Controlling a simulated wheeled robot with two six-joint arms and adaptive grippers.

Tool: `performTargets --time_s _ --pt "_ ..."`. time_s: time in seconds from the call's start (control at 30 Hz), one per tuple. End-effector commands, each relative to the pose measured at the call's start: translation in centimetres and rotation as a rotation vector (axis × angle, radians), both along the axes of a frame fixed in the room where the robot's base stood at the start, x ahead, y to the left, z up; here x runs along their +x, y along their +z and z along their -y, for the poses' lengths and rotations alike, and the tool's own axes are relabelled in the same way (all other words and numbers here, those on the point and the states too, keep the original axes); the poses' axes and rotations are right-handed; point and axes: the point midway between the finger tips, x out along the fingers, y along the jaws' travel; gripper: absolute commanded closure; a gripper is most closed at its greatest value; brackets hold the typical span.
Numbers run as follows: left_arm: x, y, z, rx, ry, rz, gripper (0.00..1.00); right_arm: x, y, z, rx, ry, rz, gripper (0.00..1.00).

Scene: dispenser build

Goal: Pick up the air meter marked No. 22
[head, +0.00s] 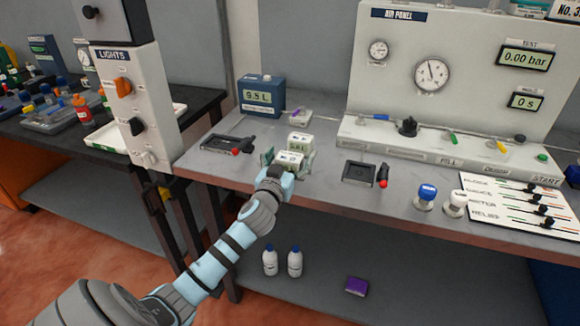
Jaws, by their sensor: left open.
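The rear block (300,142) is just beyond my left gripper (288,161). The front block (290,159) lies between the gripper's spread fingers; I cannot tell whether they touch it. Their print is too small to read, so I cannot tell which, if either, is the air meter marked No. 22. My left gripper is open, reaching in from the front left. My right gripper is not in view.
A black tray with a red-tipped tool (228,144) lies left of the blocks, and another black tray (359,173) lies right. A blue display box (263,94) stands behind. The air panel (440,70) rises at the back right. Blue and white stamps (426,195) stand at front right.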

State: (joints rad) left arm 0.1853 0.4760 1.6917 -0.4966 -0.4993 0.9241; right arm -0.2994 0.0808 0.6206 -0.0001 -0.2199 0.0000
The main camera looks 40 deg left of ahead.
Motion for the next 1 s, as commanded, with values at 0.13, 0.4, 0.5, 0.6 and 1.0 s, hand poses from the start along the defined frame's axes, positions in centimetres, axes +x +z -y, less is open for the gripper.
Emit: performTargets --time_s 0.13,0.4,0.5,0.6,1.0 --pt "0.3 0.0 -0.1 -0.001 -0.001 0.0 0.18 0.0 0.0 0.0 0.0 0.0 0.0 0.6" --pt "0.2 0.0 -0.1 0.0 -0.001 -0.001 0.5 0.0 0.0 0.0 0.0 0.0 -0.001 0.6" --pt "0.2 0.0 -0.1 0.0 -0.001 -0.001 0.66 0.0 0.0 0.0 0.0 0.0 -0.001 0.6" --pt "0.2 0.0 -0.1 0.0 -0.001 -0.001 0.82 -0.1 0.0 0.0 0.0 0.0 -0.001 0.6" --pt "0.2 1.7 -0.1 0.001 -0.001 0.003 0.82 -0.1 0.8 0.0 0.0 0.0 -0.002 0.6"
